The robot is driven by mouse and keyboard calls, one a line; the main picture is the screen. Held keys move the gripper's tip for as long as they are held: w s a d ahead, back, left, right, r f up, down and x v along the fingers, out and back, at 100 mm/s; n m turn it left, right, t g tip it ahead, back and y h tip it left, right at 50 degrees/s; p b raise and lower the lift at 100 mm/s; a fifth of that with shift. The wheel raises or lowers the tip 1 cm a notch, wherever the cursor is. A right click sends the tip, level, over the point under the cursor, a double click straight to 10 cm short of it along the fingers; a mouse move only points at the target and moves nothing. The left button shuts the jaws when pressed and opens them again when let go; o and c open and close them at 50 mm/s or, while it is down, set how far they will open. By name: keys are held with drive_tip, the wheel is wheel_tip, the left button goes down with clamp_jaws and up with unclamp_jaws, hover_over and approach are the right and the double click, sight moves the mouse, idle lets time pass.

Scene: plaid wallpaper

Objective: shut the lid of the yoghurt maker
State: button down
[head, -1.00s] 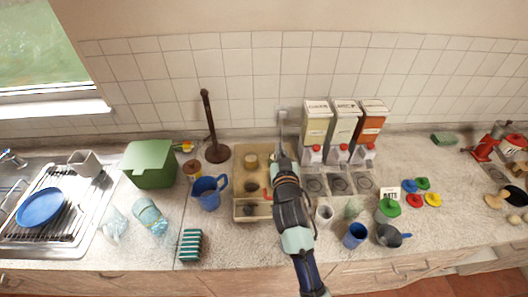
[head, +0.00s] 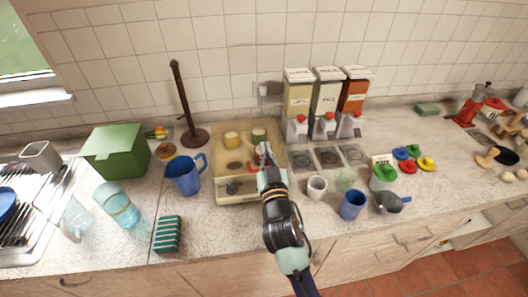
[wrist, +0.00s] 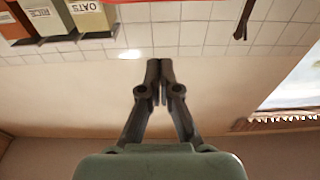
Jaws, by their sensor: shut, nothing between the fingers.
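The yoghurt maker is a beige box (head: 222,196) on the counter, left of the dispensers, with a dark round knob on its front. Small jars with tan and green tops (head: 231,138) show towards its back, and something red shows near its right side. I cannot clearly make out the lid or its angle; a pale see-through panel seems to be around the jars. My gripper (head: 264,150) is in front of the box's right part in the head view, its fingers together and empty. The wrist view shows the closed fingertips (wrist: 160,66) against the wall; the yoghurt maker is not seen there.
A blue jug (head: 184,177) and a dark upright pole (head: 183,105) stand close on the left. Three dispensers (head: 327,98) stand behind on the right. A white cup (head: 316,187) and a blue cup (head: 352,205) stand at the front right.

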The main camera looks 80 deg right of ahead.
drive_tip(key=shift+r, duration=0.1)
wheel_tip(320, 180, up, 5)
drive_tip(key=p, duration=0.4)
drive_tip(key=s+a+f+b, duration=0.3)
drive_tip(key=a+f, duration=0.3)
drive_tip(key=a, duration=0.3)
drive_tip(key=shift+w, duration=0.1)
